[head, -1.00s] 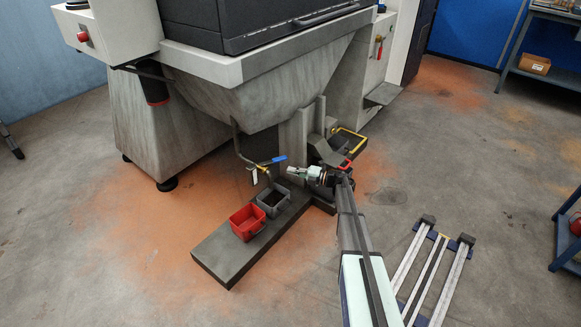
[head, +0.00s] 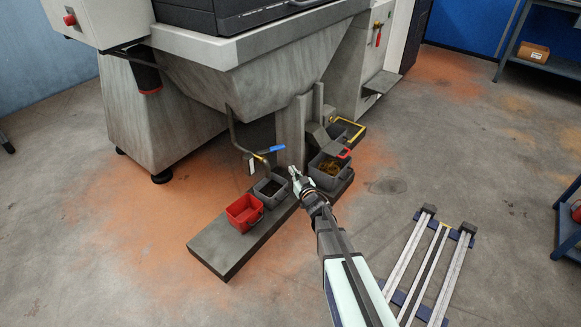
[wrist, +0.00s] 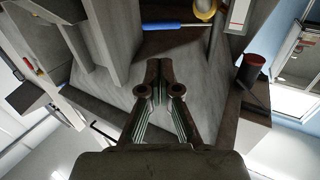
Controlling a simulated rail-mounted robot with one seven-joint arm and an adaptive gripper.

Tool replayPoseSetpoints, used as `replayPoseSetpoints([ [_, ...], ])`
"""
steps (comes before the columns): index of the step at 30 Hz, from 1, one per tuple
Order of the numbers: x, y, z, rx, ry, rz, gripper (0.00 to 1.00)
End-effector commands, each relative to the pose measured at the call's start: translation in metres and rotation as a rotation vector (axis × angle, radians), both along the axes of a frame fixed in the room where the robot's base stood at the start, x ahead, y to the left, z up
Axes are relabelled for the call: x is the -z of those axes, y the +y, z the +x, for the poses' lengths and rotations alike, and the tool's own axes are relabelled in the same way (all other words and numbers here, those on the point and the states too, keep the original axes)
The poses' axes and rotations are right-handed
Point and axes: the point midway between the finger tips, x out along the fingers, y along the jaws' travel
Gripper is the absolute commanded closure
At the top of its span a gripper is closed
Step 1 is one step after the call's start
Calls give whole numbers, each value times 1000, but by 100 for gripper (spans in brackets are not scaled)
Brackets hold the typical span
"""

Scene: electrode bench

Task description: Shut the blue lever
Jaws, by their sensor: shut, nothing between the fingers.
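The blue lever (head: 271,150) sticks out to the right from a brass valve (head: 258,158) on the bent pipe (head: 236,137) under the grey hopper. In the wrist view the blue lever (wrist: 175,26) lies across the top, beside the yellowish valve body (wrist: 205,9). My gripper (head: 293,170) is to the right of the lever and a little lower in the head view, apart from it. In the wrist view my gripper (wrist: 159,64) has its fingertips together, empty, pointing toward the lever with a gap left.
A grey bucket (head: 270,198) with dark contents stands below the valve, with a red bucket (head: 244,222) beside it on a low grey plinth (head: 220,255). A grey bin (head: 328,180) with yellowish contents stands right of my gripper. A white tag (head: 251,167) hangs near the valve.

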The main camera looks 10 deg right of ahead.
Motion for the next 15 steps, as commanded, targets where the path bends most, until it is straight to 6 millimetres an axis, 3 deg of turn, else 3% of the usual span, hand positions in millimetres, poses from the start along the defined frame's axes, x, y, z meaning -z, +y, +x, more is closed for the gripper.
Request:
replayPoseSetpoints([
  [15,4,21,94,-3,-4,-4,100],
])
